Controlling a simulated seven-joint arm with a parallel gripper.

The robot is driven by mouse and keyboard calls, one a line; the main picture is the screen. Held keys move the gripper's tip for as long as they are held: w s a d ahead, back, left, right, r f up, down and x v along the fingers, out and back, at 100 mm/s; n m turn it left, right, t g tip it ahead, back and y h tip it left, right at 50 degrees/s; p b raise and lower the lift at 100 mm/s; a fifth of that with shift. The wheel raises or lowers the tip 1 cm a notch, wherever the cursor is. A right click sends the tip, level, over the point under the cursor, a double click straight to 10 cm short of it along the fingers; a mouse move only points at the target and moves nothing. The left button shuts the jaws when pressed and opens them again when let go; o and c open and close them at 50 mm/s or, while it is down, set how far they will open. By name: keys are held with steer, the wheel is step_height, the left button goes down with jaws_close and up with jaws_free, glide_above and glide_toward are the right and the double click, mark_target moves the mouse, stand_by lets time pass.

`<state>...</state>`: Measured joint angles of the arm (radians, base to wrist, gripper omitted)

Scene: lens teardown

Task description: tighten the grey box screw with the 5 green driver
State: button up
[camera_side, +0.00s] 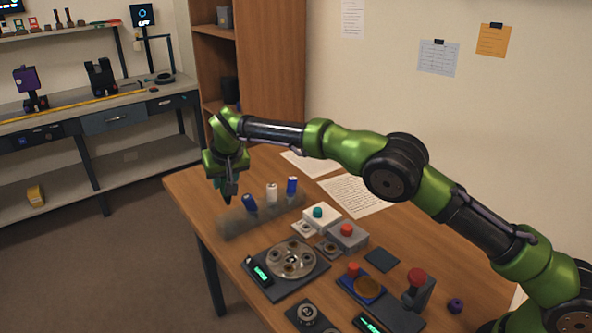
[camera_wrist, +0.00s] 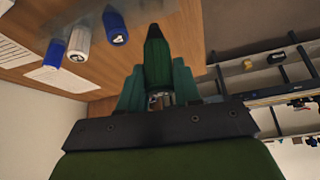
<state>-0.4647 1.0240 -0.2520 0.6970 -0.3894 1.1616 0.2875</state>
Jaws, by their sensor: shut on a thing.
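My gripper (camera_side: 228,186) is above the far left part of the table, by the driver rack. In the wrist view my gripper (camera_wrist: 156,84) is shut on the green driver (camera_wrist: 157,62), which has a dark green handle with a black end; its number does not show. The grey box (camera_side: 348,237) sits on the table, to the right of my gripper, with a red round top on it. The screw itself is too small to make out. The driver's tip is not clear in either view.
The driver rack (camera_side: 232,225) holds a blue driver (camera_side: 249,202), a white driver (camera_side: 272,192) and another blue driver (camera_side: 292,185). A white box (camera_side: 322,228) with a teal top stands beside the grey box.

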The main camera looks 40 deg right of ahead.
steer(key=shift+d+r, duration=0.1)
steer(key=shift+r, duration=0.35)
steer(key=shift+s+d+m+h, duration=0.2)
steer(key=shift+s+m+h, duration=0.1)
steer(key=shift+m, duration=0.2)
steer(key=s+d+f+m+g+h, duration=0.1)
steer(key=s+d+f+m+g, duration=0.1)
steer(key=s+d+m, duration=0.3)
steer(key=s+d+f+m+g, duration=0.2)
steer(key=s+d+m+g, duration=0.2)
steer(key=s+m, duration=0.5)
steer(key=s+d+f+m+g+h, duration=0.1)
steer(key=s+d+f+m+g, duration=0.1)
steer(key=s+d+m, duration=0.3)
steer(key=shift+s+d+f+m+g+h, duration=0.2)
steer(key=shift+s+m+g, duration=0.3)
steer(key=shift+m, duration=0.6)
steer(key=shift+s+d+f+m+g+h, duration=0.15)
steer(key=shift+s+m+g, duration=0.3)
steer(key=shift+m, duration=0.65)
steer(key=shift+f, duration=0.4)
